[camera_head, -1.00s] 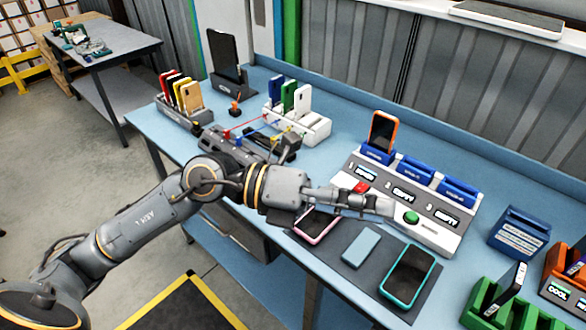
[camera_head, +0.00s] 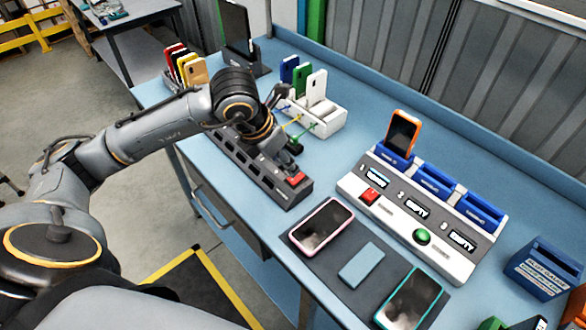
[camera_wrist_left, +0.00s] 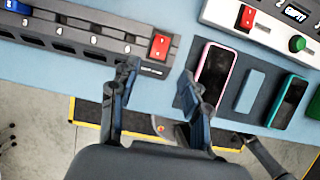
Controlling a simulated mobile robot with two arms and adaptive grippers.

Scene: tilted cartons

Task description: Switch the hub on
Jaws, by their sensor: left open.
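The hub (camera_head: 236,163) is a long dark strip with a row of numbered sockets, lying on the blue bench. Its red rocker switch (camera_head: 296,178) is at its right end. In the left wrist view the hub (camera_wrist_left: 75,36) runs across the upper left, with the red switch (camera_wrist_left: 159,46) just ahead of the fingers. My left gripper (camera_wrist_left: 158,84) is open and empty, its fingers apart on the near side of the switch. In the head view the left gripper (camera_head: 278,160) is over the hub's right end, partly hiding it. Contact with the switch is not visible.
A grey charging station (camera_head: 405,215) with its own red switch (camera_head: 369,196) and green button (camera_head: 422,236) stands to the right. A dark mat (camera_head: 335,262) holds a pink-framed phone (camera_head: 321,228), a blue block and a teal-framed phone. A white rack (camera_head: 317,122) with phones and cables stands behind.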

